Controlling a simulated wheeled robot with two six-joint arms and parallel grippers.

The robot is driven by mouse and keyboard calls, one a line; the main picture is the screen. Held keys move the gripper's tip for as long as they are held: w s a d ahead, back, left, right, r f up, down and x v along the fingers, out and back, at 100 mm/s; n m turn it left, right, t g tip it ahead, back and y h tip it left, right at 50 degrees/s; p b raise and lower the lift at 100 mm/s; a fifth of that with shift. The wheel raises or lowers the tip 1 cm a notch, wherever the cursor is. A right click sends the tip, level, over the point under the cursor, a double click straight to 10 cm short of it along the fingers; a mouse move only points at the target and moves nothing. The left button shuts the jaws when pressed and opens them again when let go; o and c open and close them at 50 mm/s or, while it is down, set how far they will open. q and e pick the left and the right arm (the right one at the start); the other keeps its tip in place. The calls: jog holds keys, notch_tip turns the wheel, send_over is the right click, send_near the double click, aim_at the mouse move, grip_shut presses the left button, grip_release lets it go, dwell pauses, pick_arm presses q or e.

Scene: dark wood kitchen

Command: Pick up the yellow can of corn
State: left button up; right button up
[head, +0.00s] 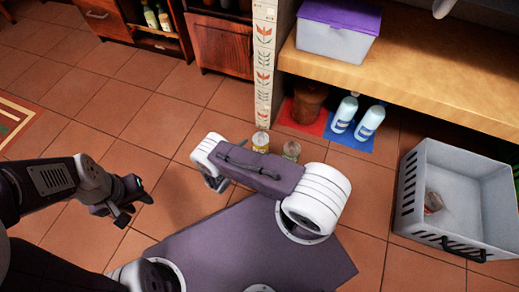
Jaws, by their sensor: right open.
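A can with a yellow label (260,141), which looks like the corn can, stands upright on the tiled floor at the foot of the tiled pillar. Part of it is hidden behind my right arm. A second can or jar (291,150) stands just to its right, also partly covered by the arm. My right gripper (213,183) is open, below the white wrist joint, a little left of and nearer than the yellow can, apart from it. My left gripper (137,207) is over the floor farther left, away from both cans; its jaw gap is unclear.
A grey crate (410,205) with a small item inside stands at the right. Two bottles (344,113) stand on a blue mat, beside a brown pot (308,103) on a red mat, under the wooden counter (430,75).

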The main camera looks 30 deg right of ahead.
aim_at(257, 147)
jog(key=b+x, duration=0.2)
jog(key=x, duration=0.1)
jog(key=shift+w+d+f, duration=0.1)
jog(key=shift+d+f, duration=0.1)
jog(key=shift+f, duration=0.05)
jog(key=shift+d, duration=0.15)
jog(key=b+x, duration=0.4)
jog(key=shift+w+f+b, duration=0.2)
jog(key=shift+b, duration=0.2)
jog(key=shift+w+d, duration=0.2)
jog(key=shift+d, duration=0.2)
jog(key=shift+r, duration=0.1)
grip_shut()
